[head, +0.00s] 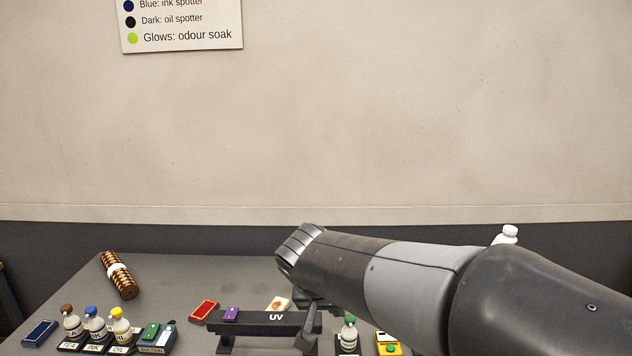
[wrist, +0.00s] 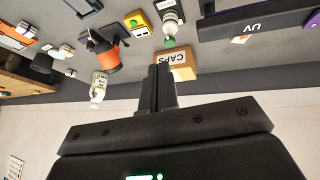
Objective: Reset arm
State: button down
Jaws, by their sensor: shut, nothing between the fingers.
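My arm reaches in from the right in the head view, over the grey table (head: 185,275). In the wrist view my gripper (wrist: 158,72) is shut, its two fingers together with nothing between them. In that view the fingers overlap the near side of a cardboard box marked CAPS (wrist: 182,66); I cannot tell whether they touch it. In the head view the arm hides much of the table's right side, and the gripper is mostly hidden.
A black UV stand (head: 262,320) is close by the arm. Labelled bottles (head: 93,322) stand front left, a patterned roll (head: 118,275) lies behind them. A green-capped bottle (head: 349,335) and yellow device (head: 387,343) are near. The wrist view shows an orange-and-black container (wrist: 104,54).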

jog(key=s+d+y, duration=0.1)
jog(key=s+d, duration=0.4)
jog(key=s, duration=0.3)
jog(key=s+d+n+y, duration=0.1)
jog(key=s+d+y, duration=0.1)
jog(key=s+d, duration=0.4)
jog(key=s, duration=0.3)
jog(key=shift+s+f, duration=0.15)
jog(key=shift+s, duration=0.05)
